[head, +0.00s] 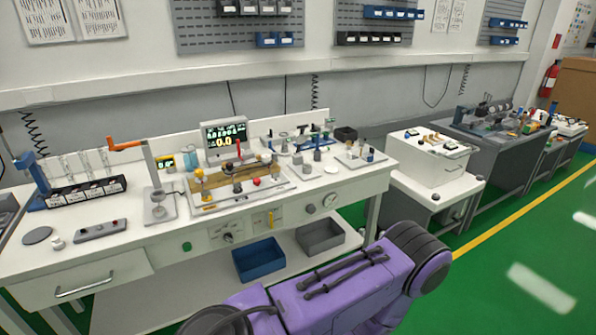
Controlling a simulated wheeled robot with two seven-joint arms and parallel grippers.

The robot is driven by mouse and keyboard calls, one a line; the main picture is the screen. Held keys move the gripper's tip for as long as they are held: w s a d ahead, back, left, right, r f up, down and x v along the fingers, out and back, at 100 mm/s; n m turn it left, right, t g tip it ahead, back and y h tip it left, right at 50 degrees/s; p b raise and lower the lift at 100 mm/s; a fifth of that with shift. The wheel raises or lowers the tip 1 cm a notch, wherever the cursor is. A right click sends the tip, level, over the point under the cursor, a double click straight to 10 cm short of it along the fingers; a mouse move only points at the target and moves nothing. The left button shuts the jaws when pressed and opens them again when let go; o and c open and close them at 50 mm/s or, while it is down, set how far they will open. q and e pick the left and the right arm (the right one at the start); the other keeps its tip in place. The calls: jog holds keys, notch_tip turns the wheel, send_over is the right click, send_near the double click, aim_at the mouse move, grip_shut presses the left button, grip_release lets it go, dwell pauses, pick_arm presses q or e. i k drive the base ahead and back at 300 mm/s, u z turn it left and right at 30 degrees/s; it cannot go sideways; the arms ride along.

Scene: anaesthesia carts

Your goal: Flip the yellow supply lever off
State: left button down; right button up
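A small yellow lever (271,219) is on the front panel of the white bench (160,240), below the work board. It looks roughly upright, but it is too small to tell its exact setting. Neither of my grippers shows in the head view. A purple link of my own body fills the bottom middle, below and in front of the bench.
A dark knob (228,238), a green button (187,246) and a round gauge (329,200) share the front panel. A blue bin (259,261) and a grey bin (320,236) sit on the shelf below. Green floor is clear at the right.

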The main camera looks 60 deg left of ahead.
aim_at(269, 224)
jog(key=u, duration=0.35)
jog(key=i, duration=0.9)
jog(key=u, duration=1.45)
jog(key=i, duration=0.7)
jog(key=u, duration=0.75)
